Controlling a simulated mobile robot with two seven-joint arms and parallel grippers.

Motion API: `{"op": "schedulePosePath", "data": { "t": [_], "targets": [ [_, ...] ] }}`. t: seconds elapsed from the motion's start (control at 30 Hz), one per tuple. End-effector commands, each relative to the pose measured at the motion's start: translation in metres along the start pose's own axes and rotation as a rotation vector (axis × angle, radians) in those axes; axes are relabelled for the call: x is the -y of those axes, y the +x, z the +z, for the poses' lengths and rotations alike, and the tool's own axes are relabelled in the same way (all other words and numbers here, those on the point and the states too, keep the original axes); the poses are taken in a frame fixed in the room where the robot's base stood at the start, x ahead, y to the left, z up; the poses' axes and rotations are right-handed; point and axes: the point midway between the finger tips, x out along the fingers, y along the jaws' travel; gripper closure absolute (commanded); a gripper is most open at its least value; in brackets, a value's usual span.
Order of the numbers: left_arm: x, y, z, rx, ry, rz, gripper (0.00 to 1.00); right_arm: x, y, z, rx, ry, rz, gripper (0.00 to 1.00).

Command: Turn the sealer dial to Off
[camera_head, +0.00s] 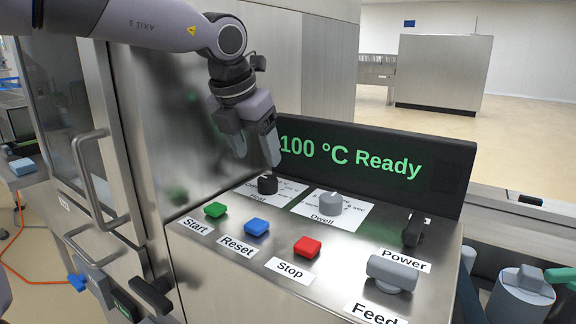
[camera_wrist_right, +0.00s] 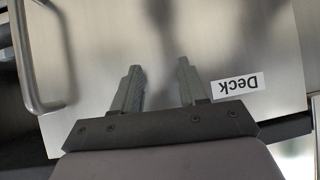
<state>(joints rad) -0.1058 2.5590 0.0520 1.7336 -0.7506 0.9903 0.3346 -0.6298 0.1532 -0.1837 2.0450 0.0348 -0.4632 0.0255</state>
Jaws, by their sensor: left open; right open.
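A black dial (camera_head: 268,185) stands on a white printed card towards the back of the steel control panel (camera_head: 250,258). Its label is partly hidden and its small markings are too small to read. A grey dial labelled Dwell (camera_head: 330,204) stands to its right. My left gripper (camera_head: 256,158) is open and empty, pointing down just above and slightly left of the black dial, apart from it.
The display (camera_head: 370,165) behind the dials reads "100 °C Ready". Green Start (camera_head: 215,210), blue Reset (camera_head: 257,227) and red Stop (camera_head: 307,247) buttons sit in front. A black Power switch (camera_head: 413,229) and grey Feed knob (camera_head: 392,273) are at right. A door handle (camera_head: 98,180) is at left.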

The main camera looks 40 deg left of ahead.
Motion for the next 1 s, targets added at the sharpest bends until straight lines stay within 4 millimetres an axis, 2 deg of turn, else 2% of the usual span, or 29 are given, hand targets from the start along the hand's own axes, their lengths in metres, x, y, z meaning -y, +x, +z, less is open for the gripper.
{"op": "schedulePosePath", "data": {
  "t": [0.17, 0.6, 0.97, 1.0],
  "targets": [
    [0.000, 0.006, 0.000, -0.001, 0.000, 0.000, 0.33, 0.001, 0.000, 0.002, 0.003, 0.003, 0.000, 0.57],
    [0.000, 0.065, -0.001, -0.002, 0.000, -0.001, 0.33, 0.002, 0.002, 0.013, 0.016, 0.007, -0.001, 0.57],
    [0.000, 0.071, 0.000, 0.001, 0.000, -0.001, 0.33, 0.001, 0.003, 0.009, 0.008, 0.005, -0.001, 0.57],
    [0.000, 0.071, 0.000, 0.001, 0.000, -0.001, 0.43, 0.001, 0.003, 0.009, 0.007, 0.005, -0.001, 0.57]
  ]
}}
